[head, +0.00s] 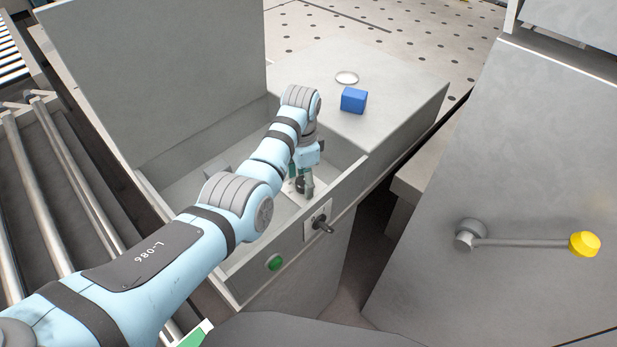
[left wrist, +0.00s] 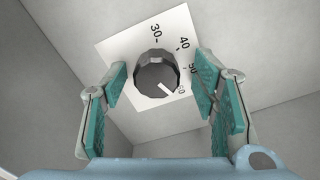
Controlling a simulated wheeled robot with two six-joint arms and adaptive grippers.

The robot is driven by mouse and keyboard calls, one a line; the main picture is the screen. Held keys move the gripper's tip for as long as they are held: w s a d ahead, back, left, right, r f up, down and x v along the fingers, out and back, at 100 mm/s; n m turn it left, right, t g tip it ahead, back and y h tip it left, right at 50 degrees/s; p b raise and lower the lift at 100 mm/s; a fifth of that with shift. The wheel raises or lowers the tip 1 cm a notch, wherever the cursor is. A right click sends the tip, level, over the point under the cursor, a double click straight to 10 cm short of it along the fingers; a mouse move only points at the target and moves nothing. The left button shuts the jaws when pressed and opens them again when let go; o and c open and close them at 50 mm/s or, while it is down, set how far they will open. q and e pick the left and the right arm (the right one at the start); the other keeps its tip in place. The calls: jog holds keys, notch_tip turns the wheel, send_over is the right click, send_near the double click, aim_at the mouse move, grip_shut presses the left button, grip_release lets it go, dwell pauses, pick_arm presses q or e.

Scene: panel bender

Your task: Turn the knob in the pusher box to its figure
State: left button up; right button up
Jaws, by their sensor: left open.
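The pusher box (head: 240,283) stands open with its lid raised at the back left. Inside it is a dark faceted knob (left wrist: 153,70) on a white dial plate (left wrist: 120,48). The plate reads 30, 40 and 50, with another figure beyond 50 too small to read surely. The knob's white pointer line (left wrist: 166,89) points down and right, toward that last figure. My left gripper (head: 302,183) reaches down into the box. In the left wrist view its teal pads (left wrist: 162,95) are open, one either side below the knob, apart from it. My right gripper is not in view.
A blue cube (head: 353,100) and a pale round disc (head: 347,78) lie on the grey top beside the opening. The box front has a green button (head: 274,263) and a dark switch (head: 322,224). A yellow-tipped lever (head: 584,244) is at right. Rollers (head: 62,165) run along the left.

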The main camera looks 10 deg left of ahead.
pick_arm(q)
jog(key=shift+s+r, duration=0.15)
jog(key=shift+s, duration=0.1)
jog(key=shift+c, duration=1.3)
jog(key=c, duration=0.9)
